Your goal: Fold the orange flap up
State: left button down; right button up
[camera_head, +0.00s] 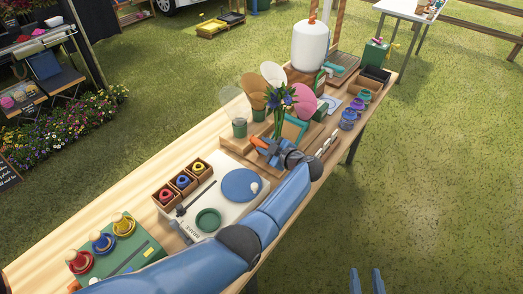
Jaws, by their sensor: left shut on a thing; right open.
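The orange flap (257,141) shows as a small strip at my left gripper's fingertips; most of it is hidden by the gripper. My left gripper (265,147) is shut on it, low over the wooden tray in the middle of the table. A bunch of blue-purple flowers (280,98) with green stems stands just behind the gripper. The stems' lower ends are hidden. My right gripper (367,280) is open and empty at the bottom edge of the view, over the grass and away from the table.
Paper cones in holders (239,127) and a pink round piece (302,99) stand close behind the gripper. A teal-framed tray (294,129) lies beside it. A scale (205,221), ribbon boxes (184,181) and a white tank (310,45) share the long table.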

pick_arm(q)
jog(key=shift+w+d+r+m+g+b, duration=0.15)
jog(key=shift+w+d+m+g+b, duration=0.3)
jog(key=shift+w+b, duration=0.2)
jog(key=shift+w+d+b, duration=0.15)
jog(key=shift+d+b, duration=0.05)
jog(key=shift+b, duration=0.1)
jog(key=shift+w+d+r+b, duration=0.15)
jog(key=shift+w+b, duration=0.1)
jog(key=shift+b, duration=0.1)
jog(key=shift+w+r, duration=0.1)
jog(key=shift+r, duration=0.15)
jog(key=shift+d+r, duration=0.1)
